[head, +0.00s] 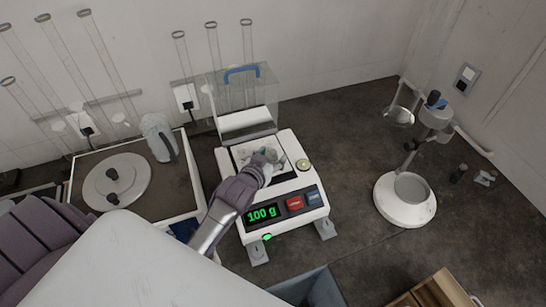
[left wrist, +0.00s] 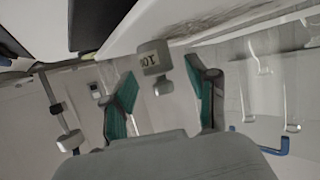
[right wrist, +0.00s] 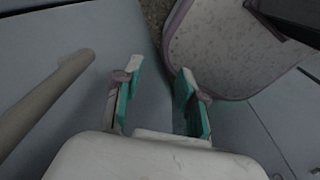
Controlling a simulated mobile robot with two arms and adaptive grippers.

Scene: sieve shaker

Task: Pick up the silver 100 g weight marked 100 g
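The silver 100 g weight (left wrist: 155,56) shows in the left wrist view as a small block marked 100, upside down in that view, with a knob toward my gripper. It lies between and just beyond the fingertips of my left gripper (left wrist: 161,75), which is open with a gap on both sides. In the head view my left gripper (head: 266,157) is over the pan of the white balance (head: 284,226). There the fingers partly hide the weight. The green display (head: 262,213) reads 100 g. My right gripper (right wrist: 160,75) is open and empty, away from the balance.
A clear draft shield with a blue handle (head: 241,71) stands behind the pan. A white stand with a ring base (head: 405,200) is to the right. A wooden box (head: 436,292) is at front right.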

